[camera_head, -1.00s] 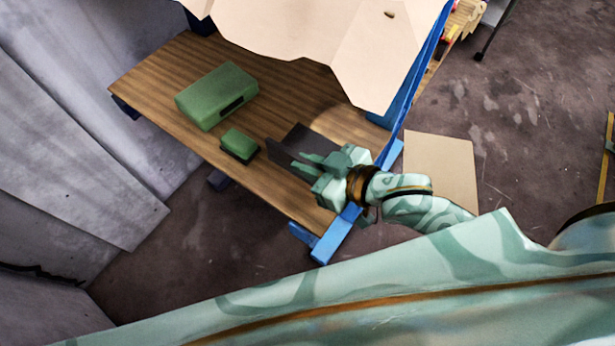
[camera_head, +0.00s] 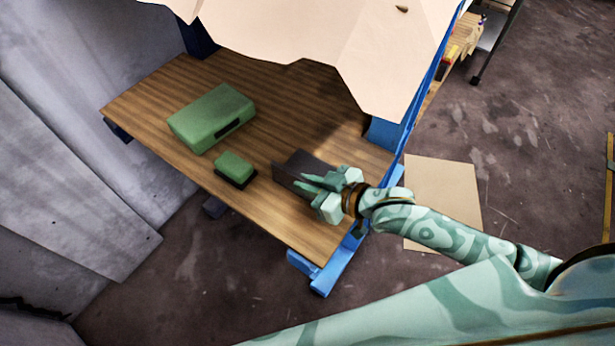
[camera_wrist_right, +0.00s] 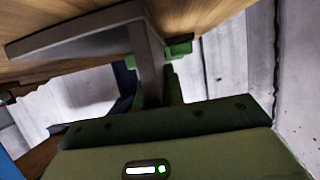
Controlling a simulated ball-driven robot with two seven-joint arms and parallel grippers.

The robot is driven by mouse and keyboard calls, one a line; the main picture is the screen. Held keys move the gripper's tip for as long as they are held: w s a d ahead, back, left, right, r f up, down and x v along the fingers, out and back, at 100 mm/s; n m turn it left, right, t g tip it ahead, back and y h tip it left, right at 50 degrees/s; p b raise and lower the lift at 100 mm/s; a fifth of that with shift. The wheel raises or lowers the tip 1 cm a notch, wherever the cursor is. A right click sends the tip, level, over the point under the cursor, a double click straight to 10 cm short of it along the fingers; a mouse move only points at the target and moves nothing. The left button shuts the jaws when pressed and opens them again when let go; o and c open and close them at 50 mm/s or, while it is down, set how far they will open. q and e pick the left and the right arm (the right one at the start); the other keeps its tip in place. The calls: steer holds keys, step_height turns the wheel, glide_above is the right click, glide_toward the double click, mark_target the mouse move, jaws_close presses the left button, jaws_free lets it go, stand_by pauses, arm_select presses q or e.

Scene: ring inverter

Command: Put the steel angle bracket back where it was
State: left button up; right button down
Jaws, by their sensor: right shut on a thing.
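The steel angle bracket (camera_head: 293,170) is a dark grey L-shaped piece at the right part of the wooden table in the head view. My right gripper (camera_head: 318,184) is shut on one flange of it. In the right wrist view the bracket (camera_wrist_right: 80,38) shows close up, one flange running between the fingers (camera_wrist_right: 160,88) and the other spreading to the left. It is close to the wooden surface; whether it touches it I cannot tell. My left gripper is not in view.
A green case (camera_head: 211,118) and a smaller green block with a dark base (camera_head: 235,168) stand on the wooden table (camera_head: 150,100), left of the bracket. A pale faceted sheet (camera_head: 310,30) overhangs the table's back. A blue frame (camera_head: 340,262) edges the table's right side.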

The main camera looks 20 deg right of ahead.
steer(key=shift+w+a+r, duration=0.1)
steer(key=shift+r, duration=0.25)
steer(key=c, duration=1.8)
jaws_free()
steer(key=shift+f, duration=0.4)
steer(key=o, duration=0.3)
steer(key=shift+s, duration=0.2)
steer(key=shift+r, duration=0.1)
steer(key=shift+s+r, duration=0.1)
steer(key=p+v, duration=0.3)
steer(key=v, duration=0.8)
steer(key=shift+s+d, duration=0.25)
steer(key=shift+d, duration=0.1)
